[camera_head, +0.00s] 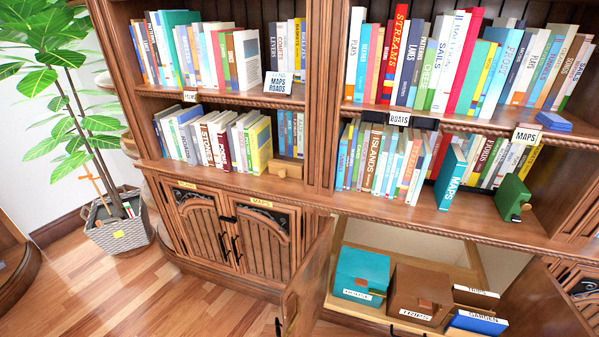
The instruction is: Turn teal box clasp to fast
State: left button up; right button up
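The teal box (364,264) stands in the open lower cupboard, at the left of the things there. Its lid looks closed. A white label (357,294) is on its front, with lettering too small to read surely. A small clasp (362,282) seems to sit on the front near the lid edge; how it is turned is too small to tell. Neither of my grippers is in view.
A brown box (420,288) labelled TRIPS stands right beside the teal box. A dark box and a blue item (478,322) are further right. Open cupboard doors (303,290) flank the opening. Book shelves are above; a potted plant (118,232) stands left.

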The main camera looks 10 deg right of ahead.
aim_at(373, 291)
jog(key=z, duration=0.95)
